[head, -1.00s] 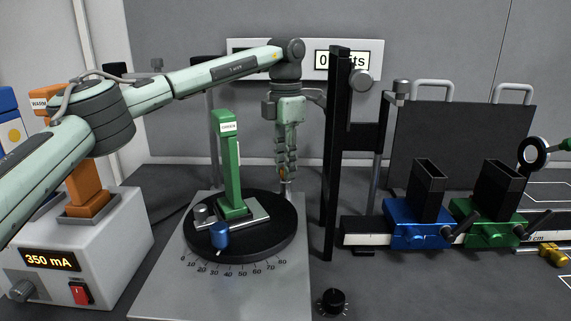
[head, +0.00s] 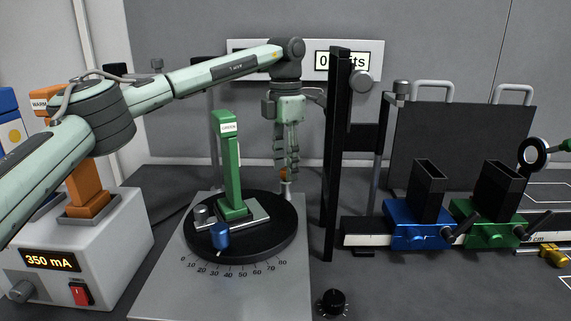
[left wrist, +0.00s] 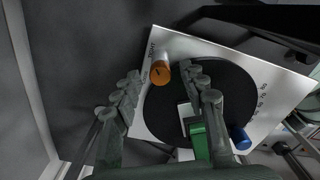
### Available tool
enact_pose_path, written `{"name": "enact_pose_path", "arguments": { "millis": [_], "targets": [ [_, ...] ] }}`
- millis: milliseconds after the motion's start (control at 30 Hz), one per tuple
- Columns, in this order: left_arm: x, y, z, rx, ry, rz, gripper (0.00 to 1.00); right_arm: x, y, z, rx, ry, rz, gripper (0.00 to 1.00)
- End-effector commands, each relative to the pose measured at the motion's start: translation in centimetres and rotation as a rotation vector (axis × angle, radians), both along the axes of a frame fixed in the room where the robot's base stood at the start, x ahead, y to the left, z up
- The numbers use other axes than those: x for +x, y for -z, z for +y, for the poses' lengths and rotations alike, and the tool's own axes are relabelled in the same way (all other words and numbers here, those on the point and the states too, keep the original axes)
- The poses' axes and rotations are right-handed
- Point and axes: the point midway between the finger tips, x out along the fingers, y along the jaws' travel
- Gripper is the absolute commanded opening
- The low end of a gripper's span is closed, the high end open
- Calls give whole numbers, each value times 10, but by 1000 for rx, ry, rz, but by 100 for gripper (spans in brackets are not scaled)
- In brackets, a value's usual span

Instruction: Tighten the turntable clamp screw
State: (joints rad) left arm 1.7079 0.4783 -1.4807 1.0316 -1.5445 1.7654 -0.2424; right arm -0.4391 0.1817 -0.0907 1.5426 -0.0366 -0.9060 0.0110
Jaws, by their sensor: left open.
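An orange knob, likely the clamp screw (left wrist: 160,72), stands on the light base plate at the rim of the black turntable (left wrist: 222,88), beside lettering on the plate. My left gripper (head: 287,180) points down over the far right edge of the turntable. It is open, and in the left wrist view its fingers (left wrist: 161,73) appear on either side of the knob. Whether they touch it cannot be told. My right gripper is not in view.
A green LED post (head: 230,165) and a blue knob (head: 219,235) stand on the turntable. A black upright (head: 334,150) is close to the right of my gripper. A power supply (head: 85,245) stands left; a rail with blue (head: 415,237) and green (head: 490,235) carriages lies right.

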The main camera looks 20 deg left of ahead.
Motion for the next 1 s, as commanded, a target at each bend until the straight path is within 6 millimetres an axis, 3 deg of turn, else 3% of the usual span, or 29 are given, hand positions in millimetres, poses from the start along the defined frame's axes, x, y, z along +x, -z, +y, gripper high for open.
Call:
{"name": "enact_pose_path", "arguments": {
  "millis": [400,600,1000],
  "targets": [
    [1,-79,-1,-2,0,-5,43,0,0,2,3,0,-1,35],
    [0,-109,0,-1,0,-3,43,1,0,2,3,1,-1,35],
    [0,-118,0,-1,1,-2,43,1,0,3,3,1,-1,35]
  ]
}}
